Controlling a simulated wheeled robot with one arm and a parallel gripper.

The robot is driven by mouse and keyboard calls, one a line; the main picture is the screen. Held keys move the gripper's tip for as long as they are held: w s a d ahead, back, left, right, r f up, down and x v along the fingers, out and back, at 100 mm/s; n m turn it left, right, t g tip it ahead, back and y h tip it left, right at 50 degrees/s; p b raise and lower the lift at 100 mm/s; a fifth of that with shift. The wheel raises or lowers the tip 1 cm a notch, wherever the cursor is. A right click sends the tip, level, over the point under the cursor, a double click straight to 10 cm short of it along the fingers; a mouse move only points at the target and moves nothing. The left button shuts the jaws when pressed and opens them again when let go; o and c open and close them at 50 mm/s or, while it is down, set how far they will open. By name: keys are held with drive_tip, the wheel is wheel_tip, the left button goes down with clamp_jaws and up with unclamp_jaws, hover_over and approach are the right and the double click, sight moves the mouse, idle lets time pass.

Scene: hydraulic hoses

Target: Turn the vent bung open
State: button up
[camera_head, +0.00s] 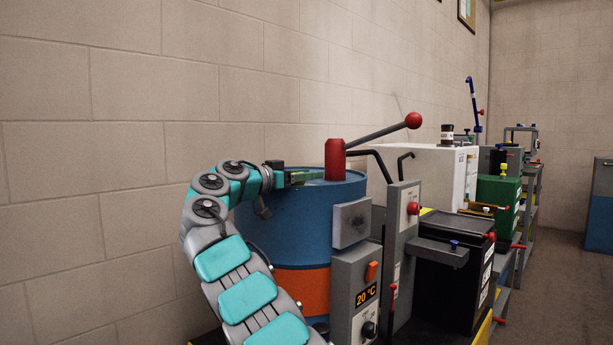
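A blue drum (290,222) with an orange band stands in front of me, close to the wall. A red pump body (335,160) with a long grey lever ending in a red ball rises from its top. My gripper (318,175) reaches in from the left, low over the drum's top, with its fingers pointing right, just left of the red pump body. I cannot make out the vent bung; the gripper may hide it. The fingers are seen from the side and small, so I cannot tell whether they are open, shut or touching anything.
A grey control box (355,292) showing 20 °C stands against the drum's front right. A grey post (402,245) with a red knob, a black box (452,280), a white tank (435,172) and a green container (498,203) crowd the right. Floor (570,290) is clear at far right.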

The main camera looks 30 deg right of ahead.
drive_tip(key=o, duration=0.4)
drive_tip(key=shift+b+v, duration=0.4)
drive_tip(key=shift+v, duration=3.5)
